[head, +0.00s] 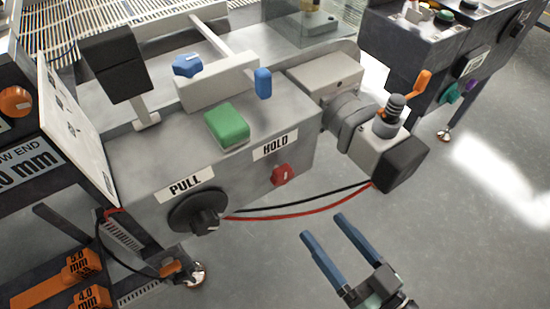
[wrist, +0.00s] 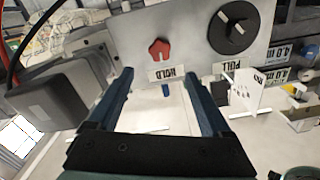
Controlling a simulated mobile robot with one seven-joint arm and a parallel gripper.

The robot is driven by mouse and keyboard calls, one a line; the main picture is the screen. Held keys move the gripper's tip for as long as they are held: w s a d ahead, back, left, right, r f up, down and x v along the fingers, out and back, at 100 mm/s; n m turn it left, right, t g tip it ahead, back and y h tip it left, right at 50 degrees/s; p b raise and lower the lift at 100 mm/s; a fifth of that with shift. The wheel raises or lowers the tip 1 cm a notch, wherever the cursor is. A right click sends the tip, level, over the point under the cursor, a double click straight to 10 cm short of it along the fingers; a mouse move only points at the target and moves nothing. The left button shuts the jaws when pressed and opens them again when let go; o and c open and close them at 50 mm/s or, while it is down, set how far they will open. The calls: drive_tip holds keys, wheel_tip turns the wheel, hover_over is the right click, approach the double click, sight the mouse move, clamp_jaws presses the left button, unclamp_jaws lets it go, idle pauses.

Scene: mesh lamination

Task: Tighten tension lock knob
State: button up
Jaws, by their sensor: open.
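A red lobed knob (head: 284,175) sits on the front of the grey machine box, below the HOLD label (head: 275,146). It also shows in the wrist view (wrist: 160,51), beyond and roughly between my fingertips. A large black dial (head: 197,213) sits at its left, below the PULL label. A blue star knob (head: 187,65) is on top of the box. No readable label says tension lock. My gripper (head: 323,228) has two blue fingers spread apart with nothing between them. In the wrist view my gripper (wrist: 158,76) is apart from the red knob.
Red and black cables (head: 300,207) sag across the space between the box and my gripper. A motor with a black end (head: 403,162) juts out at the right. A green button (head: 228,126) and a blue lever (head: 263,83) stand on top. Floor at lower right is clear.

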sight(285, 179)
drive_tip(key=x, duration=1.2)
drive_tip(key=shift+w+b, duration=0.2)
drive_tip(key=shift+b, duration=0.15)
clamp_jaws()
